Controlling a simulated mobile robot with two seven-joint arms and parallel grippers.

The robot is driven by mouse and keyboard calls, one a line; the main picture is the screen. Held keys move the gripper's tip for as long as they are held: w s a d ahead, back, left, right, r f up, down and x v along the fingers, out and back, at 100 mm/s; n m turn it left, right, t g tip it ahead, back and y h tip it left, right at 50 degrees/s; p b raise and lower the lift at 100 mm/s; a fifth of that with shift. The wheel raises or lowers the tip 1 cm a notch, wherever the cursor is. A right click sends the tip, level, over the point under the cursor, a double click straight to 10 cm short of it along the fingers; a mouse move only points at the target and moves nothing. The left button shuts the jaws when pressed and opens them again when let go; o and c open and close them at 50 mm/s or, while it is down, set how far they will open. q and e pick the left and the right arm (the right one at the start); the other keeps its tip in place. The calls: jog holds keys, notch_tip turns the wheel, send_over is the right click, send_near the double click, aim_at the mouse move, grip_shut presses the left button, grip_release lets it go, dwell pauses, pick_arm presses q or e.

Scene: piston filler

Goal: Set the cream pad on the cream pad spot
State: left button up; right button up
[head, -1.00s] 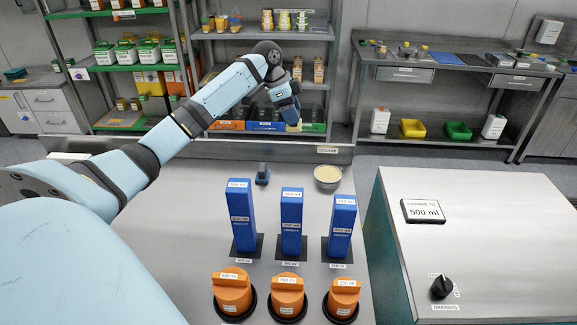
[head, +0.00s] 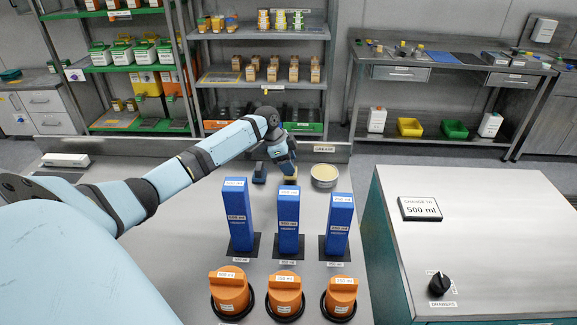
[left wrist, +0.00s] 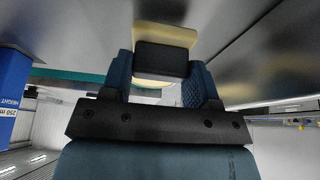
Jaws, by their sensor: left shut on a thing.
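My left gripper (head: 287,168) is low over the far part of the steel table, between a dark blue block and a round tin. In the left wrist view my left gripper (left wrist: 160,75) is shut on the black grip block of the cream pad (left wrist: 165,35). The cream pad shows in the head view as a small pale strip (head: 290,180) just under the fingers. I cannot tell if it touches the table. I cannot make out a marked cream pad spot; the pad and fingers may cover it. My right gripper is in neither view.
The dark blue block (head: 260,172) stands just left of the gripper, and the round tin with cream-coloured contents (head: 325,177) just right. Tall blue boxes (head: 289,222) stand nearer, with orange knobbed parts (head: 286,293) in front. A small label (head: 325,149) is on the back ledge.

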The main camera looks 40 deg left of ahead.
pick_arm(q)
jog(key=shift+f, duration=0.65)
jog(key=o, duration=0.8)
jog(key=shift+f, duration=0.1)
jog(key=v, duration=1.2)
